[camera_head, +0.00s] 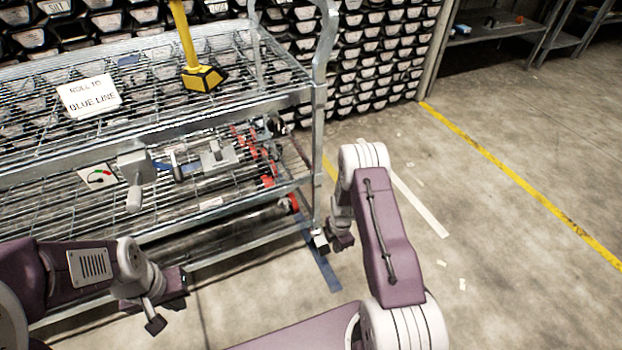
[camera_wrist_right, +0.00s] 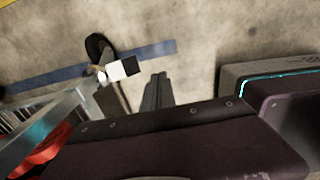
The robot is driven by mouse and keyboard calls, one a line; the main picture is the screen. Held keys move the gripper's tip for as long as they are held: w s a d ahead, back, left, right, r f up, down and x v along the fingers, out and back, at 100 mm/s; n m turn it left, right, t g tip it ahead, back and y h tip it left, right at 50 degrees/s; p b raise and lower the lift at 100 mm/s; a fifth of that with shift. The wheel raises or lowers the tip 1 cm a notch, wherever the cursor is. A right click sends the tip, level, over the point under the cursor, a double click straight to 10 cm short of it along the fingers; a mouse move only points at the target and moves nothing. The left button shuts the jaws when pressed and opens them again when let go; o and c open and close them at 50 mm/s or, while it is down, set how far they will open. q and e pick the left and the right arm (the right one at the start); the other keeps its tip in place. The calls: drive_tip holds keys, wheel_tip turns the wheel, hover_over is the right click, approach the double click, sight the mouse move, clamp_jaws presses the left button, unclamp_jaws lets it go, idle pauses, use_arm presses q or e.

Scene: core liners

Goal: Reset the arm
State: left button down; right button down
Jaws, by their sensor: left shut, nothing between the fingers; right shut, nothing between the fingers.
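My left gripper (camera_head: 155,324) is at the lower left of the head view, in front of the wire rack cart and apart from it. It is shut and empty. My right gripper (camera_head: 341,242) hangs beside the cart's right front corner post, low and close to a caster. It is shut and empty. In the right wrist view its dark fingers (camera_wrist_right: 157,92) show together over the concrete floor. The right arm is bent, with its elbow raised and its forearm to the right of the cart.
The wire cart (camera_head: 316,150) carries a sign (camera_head: 89,95), a yellow-handled tool (camera_head: 202,78) and a grey clamp-like tool (camera_head: 135,168) on its shelves. Stacked bins stand behind. Blue tape (camera_head: 322,268) and a yellow line (camera_head: 520,182) mark the floor. Open floor lies to the right.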

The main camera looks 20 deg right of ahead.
drive_tip(key=w+a+r+n+t, duration=0.1)
drive_tip(key=w+r, duration=0.3)
drive_tip(key=r, duration=0.3)
drive_tip(key=w+a+r+t, duration=0.2)
drive_tip(key=w+r, duration=0.2)
drive_tip(key=r, duration=0.2)
drive_tip(key=s+a+r+m, duration=0.3)
drive_tip(key=s+r+m, duration=0.15)
drive_tip(key=r, duration=0.35)
drive_tip(key=s+a+r+m, duration=0.3)
drive_tip(key=s+r, duration=0.3)
drive_tip(key=r, duration=0.2)
drive_tip(key=s+f+m+g, duration=0.2)
drive_tip(key=s+f+m, duration=0.1)
drive_tip(key=s+m, duration=0.85)
wheel_tip(320, 180, up, 38)
drive_tip(key=m+p, duration=0.1)
drive_tip(key=p, duration=3.6)
drive_tip(key=shift+w+a, duration=0.3)
drive_tip(key=shift+w, duration=0.15)
